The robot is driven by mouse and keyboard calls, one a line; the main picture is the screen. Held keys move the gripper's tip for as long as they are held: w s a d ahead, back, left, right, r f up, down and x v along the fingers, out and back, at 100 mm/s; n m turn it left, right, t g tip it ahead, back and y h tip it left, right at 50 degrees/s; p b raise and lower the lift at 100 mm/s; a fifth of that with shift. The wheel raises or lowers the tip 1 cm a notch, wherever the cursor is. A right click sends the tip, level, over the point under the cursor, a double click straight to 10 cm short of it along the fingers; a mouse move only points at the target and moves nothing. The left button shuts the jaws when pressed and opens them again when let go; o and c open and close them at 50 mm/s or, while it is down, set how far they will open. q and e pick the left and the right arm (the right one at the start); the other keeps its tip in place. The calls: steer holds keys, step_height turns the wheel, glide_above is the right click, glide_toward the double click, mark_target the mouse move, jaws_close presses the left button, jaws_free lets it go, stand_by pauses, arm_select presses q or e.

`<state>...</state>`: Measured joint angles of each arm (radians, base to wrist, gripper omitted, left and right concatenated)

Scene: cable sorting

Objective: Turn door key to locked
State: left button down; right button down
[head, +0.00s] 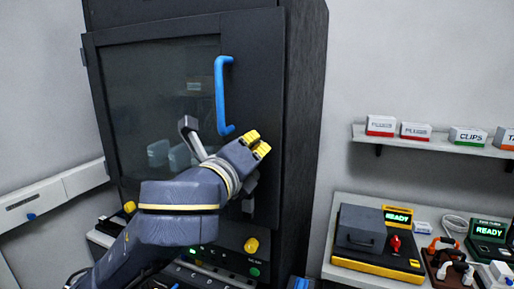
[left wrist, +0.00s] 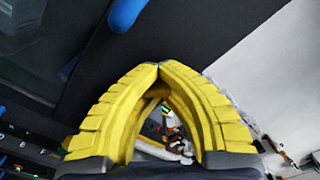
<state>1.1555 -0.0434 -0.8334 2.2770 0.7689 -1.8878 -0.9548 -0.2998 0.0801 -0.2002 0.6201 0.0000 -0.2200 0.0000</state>
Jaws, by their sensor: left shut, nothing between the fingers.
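The dark cabinet door (head: 262,60) has a glass window and a blue vertical handle (head: 220,95). My left gripper (head: 257,146) has yellow fingers and is in front of the door, just below and right of the handle's lower end. In the left wrist view its fingertips (left wrist: 159,68) meet, with nothing between them. The handle's end (left wrist: 125,12) shows at the top of that view, apart from the fingers. I cannot make out a door key; my gripper and arm cover part of the door. My right gripper is not in view.
A yellow knob (head: 251,245) sits on the panel below the door. To the right, a bench (head: 345,204) carries a black and yellow device (head: 375,240) and other gear. A shelf (head: 440,143) with labelled boxes is above it. The wall between is clear.

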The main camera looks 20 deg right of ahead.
arm_select(q)
steer(key=n, duration=0.3)
steer(key=shift+w+a+f+n, duration=0.25)
steer(key=shift+w+n, duration=0.05)
steer(key=shift+n, duration=0.1)
steer(key=c, duration=1.5)
jaws_free()
steer(key=shift+a+r, duration=0.1)
steer(key=o, duration=0.4)
steer(key=shift+s, duration=0.1)
steer(key=shift+s, duration=0.25)
steer(key=shift+v, duration=3.45)
